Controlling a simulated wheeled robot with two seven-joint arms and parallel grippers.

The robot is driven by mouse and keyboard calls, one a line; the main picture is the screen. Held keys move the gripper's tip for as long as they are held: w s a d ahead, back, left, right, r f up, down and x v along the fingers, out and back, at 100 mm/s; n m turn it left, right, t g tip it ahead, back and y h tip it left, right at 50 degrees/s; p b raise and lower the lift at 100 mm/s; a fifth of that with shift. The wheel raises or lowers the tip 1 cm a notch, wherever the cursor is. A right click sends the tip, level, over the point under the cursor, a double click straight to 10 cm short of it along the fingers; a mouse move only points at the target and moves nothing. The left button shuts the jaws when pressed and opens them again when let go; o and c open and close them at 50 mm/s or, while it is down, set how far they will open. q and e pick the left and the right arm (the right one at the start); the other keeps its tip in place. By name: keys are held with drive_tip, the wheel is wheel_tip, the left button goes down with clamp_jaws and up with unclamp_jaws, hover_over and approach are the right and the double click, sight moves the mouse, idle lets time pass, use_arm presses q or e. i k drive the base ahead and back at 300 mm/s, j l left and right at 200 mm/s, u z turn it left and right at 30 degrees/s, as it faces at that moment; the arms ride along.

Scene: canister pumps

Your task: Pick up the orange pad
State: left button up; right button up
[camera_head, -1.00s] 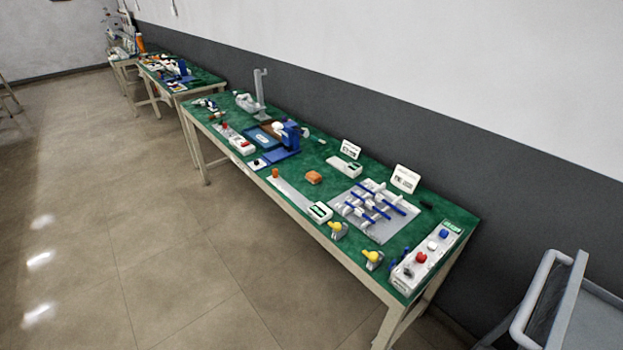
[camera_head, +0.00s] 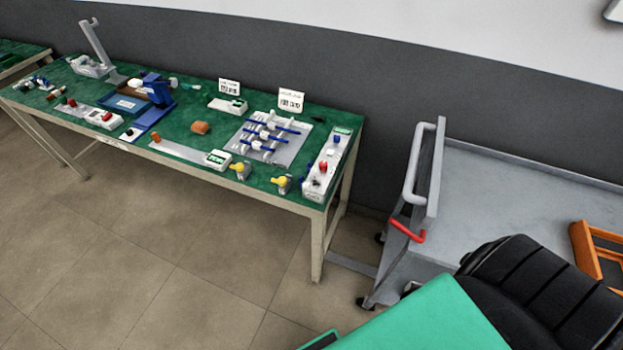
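A small orange pad (camera_head: 200,127), a rounded block, lies on the green top of the workbench (camera_head: 185,115). It sits left of the grey plate with blue rods (camera_head: 268,138) and behind a flat strip with a white meter-like box (camera_head: 218,159). Nothing covers the pad. Neither of my grippers is in view.
A grey cart (camera_head: 480,185) with a red-marked handle stands right of the bench, with an orange frame (camera_head: 598,250) on it. A black ribbed object (camera_head: 540,290) and a green panel (camera_head: 420,320) fill the lower right. The floor (camera_head: 180,260) before the bench is clear.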

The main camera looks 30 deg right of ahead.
sight(200, 127)
drive_tip(key=i+j+z, duration=0.1)
drive_tip(key=i+j, duration=0.65)
drive_tip(key=j, duration=0.25)
drive_tip(key=z, duration=0.05)
